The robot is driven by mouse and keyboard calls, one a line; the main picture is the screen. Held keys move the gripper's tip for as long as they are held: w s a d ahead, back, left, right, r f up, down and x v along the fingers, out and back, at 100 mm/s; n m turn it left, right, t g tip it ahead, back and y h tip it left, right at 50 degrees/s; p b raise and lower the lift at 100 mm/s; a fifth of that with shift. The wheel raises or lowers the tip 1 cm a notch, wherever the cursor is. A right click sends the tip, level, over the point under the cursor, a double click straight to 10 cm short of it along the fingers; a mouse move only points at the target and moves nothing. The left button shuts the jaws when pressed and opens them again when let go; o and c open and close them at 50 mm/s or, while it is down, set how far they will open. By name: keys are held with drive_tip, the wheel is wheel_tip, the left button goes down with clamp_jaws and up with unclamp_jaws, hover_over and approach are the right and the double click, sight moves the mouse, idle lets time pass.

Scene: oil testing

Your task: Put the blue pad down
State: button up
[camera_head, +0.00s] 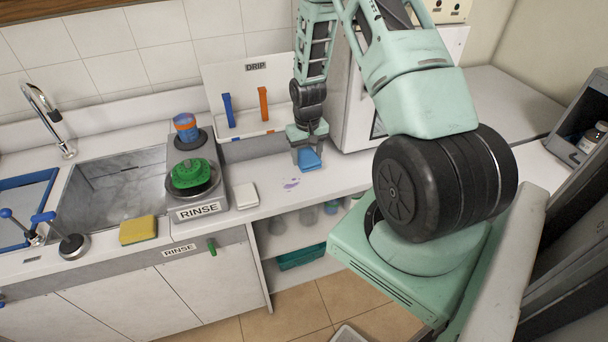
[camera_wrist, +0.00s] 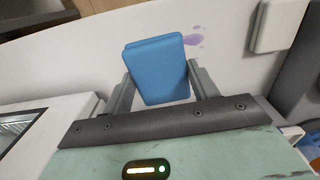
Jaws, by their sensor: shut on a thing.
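My gripper (camera_head: 307,146) is above the white counter (camera_head: 345,178), right of the drip rack, pointing down. It is shut on the blue pad (camera_head: 309,159), a small flat-faced block. In the wrist view the blue pad (camera_wrist: 157,68) sits between the two fingers of my gripper (camera_wrist: 160,85), with its broad face toward the camera. I cannot tell whether the pad's lower edge touches the counter.
A purple stain (camera_head: 291,184) marks the counter just left of the pad. A white pad (camera_head: 246,196) lies further left, beside the rinse unit (camera_head: 201,210) with a green object (camera_head: 191,174). A yellow sponge (camera_head: 138,230) lies by the sink. A white appliance (camera_head: 352,110) stands close behind.

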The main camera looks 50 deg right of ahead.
drive_tip(key=shift+s+d+f+b, duration=0.1)
drive_tip(key=shift+d+f+b, duration=0.05)
drive_tip(key=shift+d+b, duration=0.3)
drive_tip(key=r+b, duration=0.2)
drive_tip(key=b, duration=0.9)
hover_over(338, 176)
drive_tip(key=shift+m, duration=0.3)
wheel_tip(338, 176, down, 10)
drive_tip(key=shift+s+r+p, duration=0.1)
drive_tip(key=shift+r+p, duration=0.1)
drive_tip(key=shift+p, duration=0.5)
drive_tip(key=shift+f, duration=0.2)
drive_tip(key=o, duration=1)
drive_tip(key=shift+o, duration=0.2)
drive_tip(key=shift+r, duration=0.1)
